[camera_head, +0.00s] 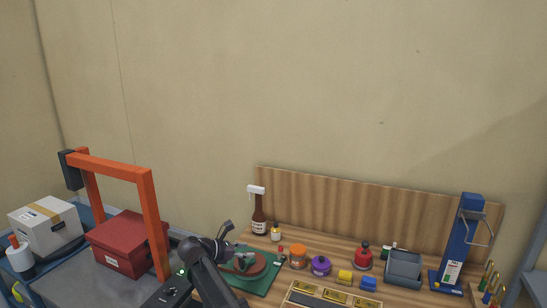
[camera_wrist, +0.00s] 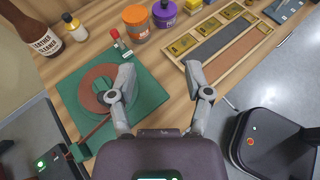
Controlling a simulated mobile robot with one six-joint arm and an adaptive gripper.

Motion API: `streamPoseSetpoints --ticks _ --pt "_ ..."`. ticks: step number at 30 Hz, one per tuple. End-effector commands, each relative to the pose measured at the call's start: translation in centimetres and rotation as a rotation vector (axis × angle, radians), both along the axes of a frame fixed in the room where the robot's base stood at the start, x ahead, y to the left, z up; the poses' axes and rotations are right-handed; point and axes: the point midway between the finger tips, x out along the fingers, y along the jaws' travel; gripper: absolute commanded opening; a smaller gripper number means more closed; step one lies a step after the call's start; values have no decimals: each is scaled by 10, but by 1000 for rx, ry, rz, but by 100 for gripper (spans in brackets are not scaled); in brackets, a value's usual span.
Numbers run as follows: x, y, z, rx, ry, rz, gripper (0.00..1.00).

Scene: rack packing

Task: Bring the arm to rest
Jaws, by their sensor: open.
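My gripper (camera_head: 236,246) is raised above the left part of the wooden workbench (camera_head: 310,253), near a green mat (camera_head: 268,284) with a reddish-brown disc on it. In the wrist view my gripper (camera_wrist: 161,78) shows two grey fingers spread wide apart with nothing between them. The left finger overlaps the disc (camera_wrist: 84,82) and the mat (camera_wrist: 150,98); the right finger shows over the bench edge, near the wooden tray. My arm comes up from the bottom of the head view, bent at the wrist. Its lower part is out of view.
A brown cleaner bottle (camera_head: 259,216), an orange jar (camera_head: 298,257), a purple jar (camera_head: 320,265) and a red container (camera_head: 363,257) stand on the bench. A wooden tray (camera_wrist: 222,64) lies right of the mat. An orange frame (camera_head: 152,215) and red box (camera_head: 122,238) stand left.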

Motion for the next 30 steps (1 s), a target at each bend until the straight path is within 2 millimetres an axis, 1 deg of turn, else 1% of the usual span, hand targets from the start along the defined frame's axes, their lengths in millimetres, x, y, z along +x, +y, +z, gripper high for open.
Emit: streamPoseSetpoints --ticks 2,3,8,13,17,23,26,30 --pt "0 0 0 0 0 0 64" --pt "-2 -5 -4 14 -4 -10 64" --pt "-5 -18 -12 61 -21 -41 64" --pt "-10 -36 -24 126 -48 -88 64" --pt "-17 -56 -37 198 -76 -144 64" --pt "-32 -94 -64 343 -138 -272 64" --pt "-47 -121 -84 446 -186 -375 64" --pt "-72 -159 -114 612 -269 -564 64"
